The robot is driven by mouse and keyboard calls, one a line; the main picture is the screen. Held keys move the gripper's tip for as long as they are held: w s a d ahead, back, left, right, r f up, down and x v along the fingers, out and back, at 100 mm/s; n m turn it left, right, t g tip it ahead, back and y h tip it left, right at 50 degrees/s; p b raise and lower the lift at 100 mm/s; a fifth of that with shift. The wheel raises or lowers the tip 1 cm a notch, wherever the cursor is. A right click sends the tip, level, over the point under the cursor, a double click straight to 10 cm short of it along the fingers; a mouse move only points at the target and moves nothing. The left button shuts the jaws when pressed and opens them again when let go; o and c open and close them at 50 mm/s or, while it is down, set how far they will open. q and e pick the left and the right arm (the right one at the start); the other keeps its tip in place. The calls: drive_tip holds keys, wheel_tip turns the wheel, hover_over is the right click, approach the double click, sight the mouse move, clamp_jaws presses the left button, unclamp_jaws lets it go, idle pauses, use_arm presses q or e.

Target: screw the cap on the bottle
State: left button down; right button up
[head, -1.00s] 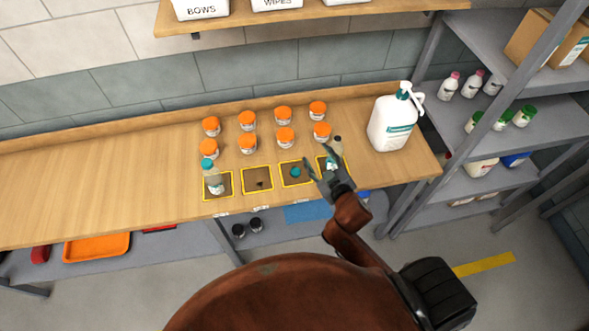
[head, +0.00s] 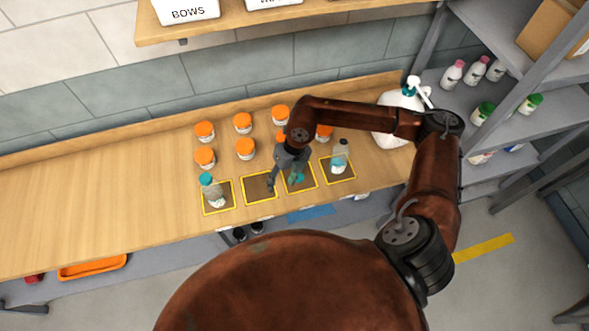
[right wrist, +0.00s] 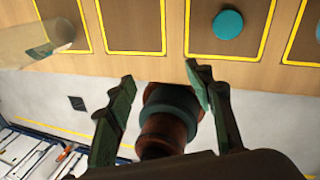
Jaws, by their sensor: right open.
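A teal cap (head: 296,179) lies on the third yellow-edged square from the left, partly hidden by my right gripper in the head view; it shows clearly in the right wrist view (right wrist: 228,24). An upright clear bottle with a teal label (head: 340,157) stands on the rightmost square with no teal cap on top. Another clear bottle with a teal cap (head: 211,191) stands on the leftmost square. My right gripper (head: 286,184) is above the second and third squares, its fingers (right wrist: 158,78) apart and empty, with the cap beside them. My left gripper is out of view.
The second square (right wrist: 133,22) is bare. Several orange-lidded jars (head: 245,148) stand behind the squares. A white pump jug (head: 394,118) is at the bench's right, partly behind my arm. The left of the bench (head: 110,200) is clear. Grey shelving (head: 500,130) stands at the right.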

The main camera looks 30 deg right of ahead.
sight(299, 176)
drive_tip(key=d+h, duration=0.1)
drive_tip(key=d, duration=0.2)
drive_tip(key=w+d+h, duration=0.1)
drive_tip(key=d, duration=0.1)
drive_tip(key=w+d+m+h, duration=0.1)
drive_tip(key=d, duration=0.2)
drive_tip(key=shift+w+d+r, duration=0.2)
drive_tip(key=shift+w+d, duration=0.05)
drive_tip(key=shift+d, duration=0.05)
drive_tip(key=shift+s, duration=0.1)
drive_tip(key=shift+a+f, duration=0.1)
drive_tip(key=shift+f, duration=1.2)
drive_tip(key=shift+f, duration=0.1)
drive_tip(key=shift+w+a+f+p, duration=0.1)
drive_tip(key=shift+w+f+p, duration=0.1)
drive_tip(key=shift+f, duration=0.65)
drive_tip(key=shift+w+d+f+p, duration=0.1)
drive_tip(key=shift+f+p, duration=0.1)
drive_tip(key=shift+f, duration=0.6)
drive_tip(key=shift+w+a+f+p, duration=0.1)
drive_tip(key=shift+w+f+p, duration=0.1)
drive_tip(key=shift+f, duration=0.65)
drive_tip(key=shift+c, duration=0.5)
drive_tip(key=c, duration=0.7)
